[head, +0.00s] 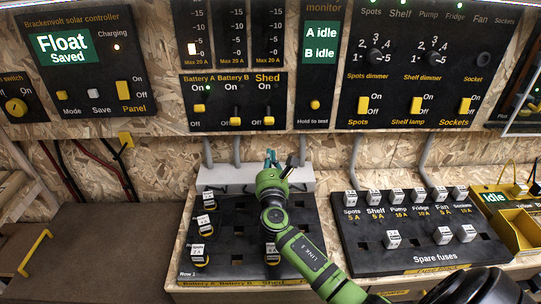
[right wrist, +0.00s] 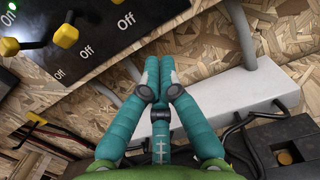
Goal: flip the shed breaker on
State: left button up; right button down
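The Shed breaker (head: 268,121) is the rightmost of three levers on the black breaker panel (head: 225,126). Its yellow tip is down by the Off label. The Battery B lever (head: 235,121) is also down, while the Battery A lever (head: 199,108) sits higher, with a green light above it. My right gripper (head: 271,158) is below the panel, in front of the white conduit box, apart from the Shed lever. In the right wrist view its teal fingers (right wrist: 150,62) are drawn together with nothing between them; the Shed lever tip (right wrist: 117,2) shows at the top edge. My left gripper is not in view.
A black fuse board (head: 222,225) lies under my right arm, with several fuses standing on it. Another fuse board (head: 365,225) is to the right. Grey conduits run down to the white box (right wrist: 215,100). Switch panels flank the breaker panel; the brown bench at left is mostly clear.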

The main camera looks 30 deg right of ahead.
aim_at(269, 115)
jog(key=x, duration=0.7)
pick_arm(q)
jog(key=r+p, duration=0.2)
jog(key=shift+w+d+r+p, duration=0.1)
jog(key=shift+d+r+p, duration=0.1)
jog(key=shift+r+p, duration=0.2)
pick_arm(e)
jog(key=r, duration=0.1)
jog(key=s+r, duration=0.1)
jog(key=r, duration=0.1)
jog(key=shift+s+a+r, duration=0.15)
jog(key=shift+a+r, duration=0.15)
jog(key=shift+a, duration=0.1)
